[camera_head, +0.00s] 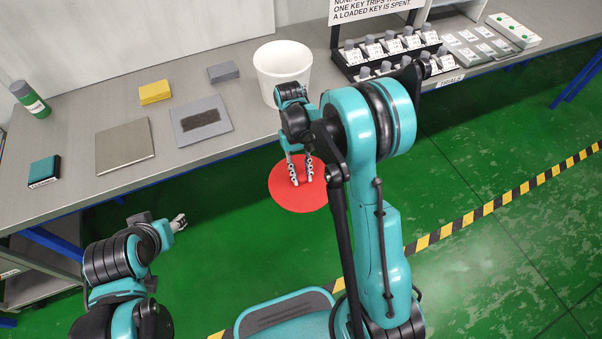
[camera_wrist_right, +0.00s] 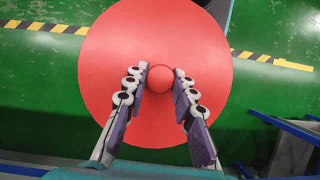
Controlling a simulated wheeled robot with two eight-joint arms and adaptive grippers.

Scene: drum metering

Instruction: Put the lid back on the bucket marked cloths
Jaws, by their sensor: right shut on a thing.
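A round red lid (camera_head: 284,195) hangs below my right gripper (camera_head: 301,181), in front of the bench and over the green floor. In the right wrist view the lid (camera_wrist_right: 120,60) faces the camera, and the right gripper (camera_wrist_right: 160,82) is shut on its round red knob (camera_wrist_right: 159,79). A white bucket (camera_head: 282,66) stands upright and open-topped on the bench, behind the right gripper. No marking shows on its visible side, and my right arm hides part of its base. My left gripper (camera_head: 179,222) is low at the left, empty and apart from everything; its finger gap is too small to judge.
The grey bench (camera_head: 245,125) carries a grey tray with a dark patch (camera_head: 202,119), a flat plate (camera_head: 124,146), yellow (camera_head: 154,92) and grey (camera_head: 223,72) blocks, a teal-black block (camera_head: 44,171) and a green bottle (camera_head: 30,99). A key rack (camera_head: 385,50) stands right of the bucket.

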